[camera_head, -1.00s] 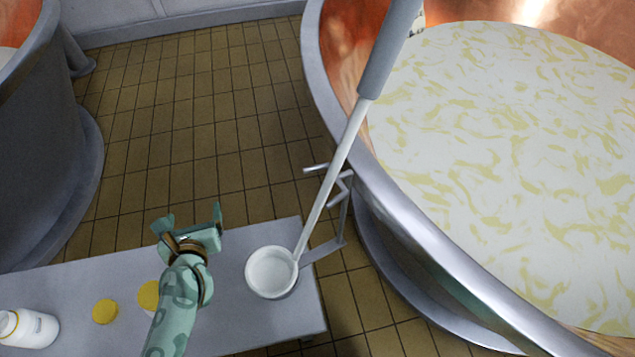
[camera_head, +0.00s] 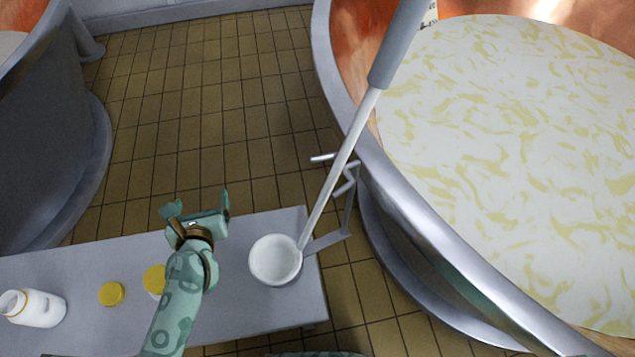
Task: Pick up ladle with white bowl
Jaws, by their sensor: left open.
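The ladle has a white bowl (camera_head: 275,259) resting at the right end of the grey bench. Its long pale shaft (camera_head: 341,165) leans up and to the right, past a metal bracket, and ends in a thick grey grip (camera_head: 400,45) over the rim of the right vat. My left gripper (camera_head: 197,205) is open and empty, above the bench, left of the ladle bowl and apart from it. Its fingers point away toward the floor beyond. My right gripper is not in view.
The grey bench (camera_head: 225,315) also holds a white bottle (camera_head: 38,308) and yellow lids (camera_head: 111,293). A metal bracket (camera_head: 347,205) stands at the bench's right end. A large copper vat (camera_head: 440,235) of whitish liquid fills the right; another vat (camera_head: 50,140) stands left. Tiled floor between is clear.

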